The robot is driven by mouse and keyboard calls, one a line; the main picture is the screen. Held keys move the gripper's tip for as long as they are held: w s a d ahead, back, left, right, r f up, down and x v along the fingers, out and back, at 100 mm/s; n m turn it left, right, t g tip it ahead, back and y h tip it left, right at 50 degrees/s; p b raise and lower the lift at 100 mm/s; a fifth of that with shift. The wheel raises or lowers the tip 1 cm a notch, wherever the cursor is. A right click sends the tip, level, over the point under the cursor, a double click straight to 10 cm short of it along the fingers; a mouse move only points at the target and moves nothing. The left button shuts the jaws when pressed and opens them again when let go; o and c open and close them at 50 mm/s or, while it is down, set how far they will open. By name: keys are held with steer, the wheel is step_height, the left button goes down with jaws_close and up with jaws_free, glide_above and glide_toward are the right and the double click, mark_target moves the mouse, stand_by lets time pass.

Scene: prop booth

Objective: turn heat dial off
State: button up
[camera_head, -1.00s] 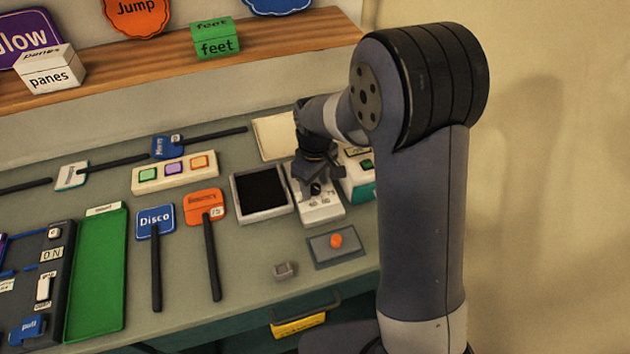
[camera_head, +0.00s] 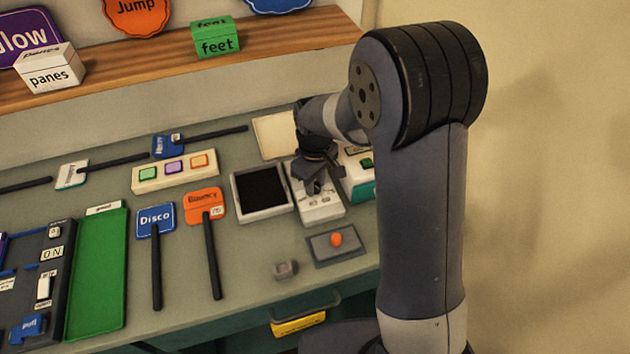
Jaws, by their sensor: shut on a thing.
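A small white panel (camera_head: 322,213) with printed marks lies toward the right end of the table. My gripper (camera_head: 317,187) points down over this panel and is shut on the dial there. The dial itself is hidden by the fingers, and its setting cannot be read. The marks on the panel's near part are too small to read.
A black-screened box (camera_head: 261,190) stands just left of the panel, and a white-and-teal box (camera_head: 360,172) just right. A grey plate with an orange knob (camera_head: 336,239) lies in front. Paddle signs, including a blue Disco sign (camera_head: 155,220), lie further left.

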steer(key=m+b, duration=0.1)
steer(key=m, duration=0.3)
steer(key=shift+m, duration=0.4)
steer(key=m+b, duration=0.1)
steer(key=m, duration=0.9)
steer(key=shift+b, duration=0.3)
steer(key=m, duration=0.4)
steer(key=shift+m, duration=0.4)
steer(key=o, duration=1)
